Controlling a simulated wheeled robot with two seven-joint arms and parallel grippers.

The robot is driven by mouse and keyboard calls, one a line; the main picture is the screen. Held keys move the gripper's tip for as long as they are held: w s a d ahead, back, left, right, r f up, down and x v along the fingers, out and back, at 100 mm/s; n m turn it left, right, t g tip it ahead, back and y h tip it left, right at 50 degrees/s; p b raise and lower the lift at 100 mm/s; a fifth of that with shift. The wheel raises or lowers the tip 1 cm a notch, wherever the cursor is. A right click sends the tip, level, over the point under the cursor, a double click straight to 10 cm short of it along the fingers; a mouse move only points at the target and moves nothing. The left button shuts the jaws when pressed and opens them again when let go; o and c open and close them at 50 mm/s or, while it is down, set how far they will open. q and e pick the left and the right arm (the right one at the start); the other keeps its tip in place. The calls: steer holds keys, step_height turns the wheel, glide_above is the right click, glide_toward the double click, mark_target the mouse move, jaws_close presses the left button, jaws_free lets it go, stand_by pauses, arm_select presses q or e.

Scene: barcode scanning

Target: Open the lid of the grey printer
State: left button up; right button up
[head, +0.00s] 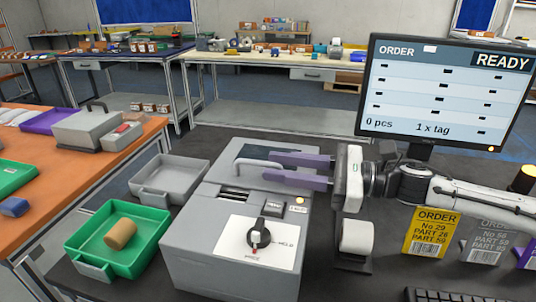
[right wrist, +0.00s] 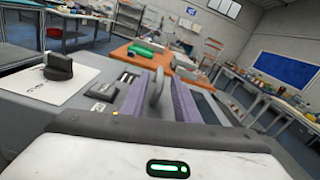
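The grey printer (head: 235,245) stands on the dark table, with a dial on a white panel and small buttons on its top. Its lid (head: 225,178) looks shut and carries a light grey bar handle (head: 248,163). My right gripper (head: 268,167) reaches in from the right, its two purple fingers level over the lid. The fingers are apart, on either side of the handle. In the right wrist view the handle (right wrist: 156,88) stands between the fingers (right wrist: 158,80), with a gap visible at least on the right side. My left gripper is not in view.
A monitor (head: 445,90) stands at the right behind my right arm. A green tray (head: 118,240) with a brown roll (head: 120,233) and a grey tray (head: 168,180) lie left of the printer. A white roll (head: 357,236) and order cards (head: 431,233) are at the right.

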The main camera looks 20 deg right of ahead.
steer(key=shift+x, duration=1.1)
steer(key=shift+w+a, duration=0.15)
steer(key=shift+a, duration=0.05)
steer(key=shift+w, duration=0.1)
jaws_close()
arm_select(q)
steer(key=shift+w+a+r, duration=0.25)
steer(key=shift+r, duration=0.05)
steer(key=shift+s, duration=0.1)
arm_select(e)
steer(key=shift+r, duration=0.1)
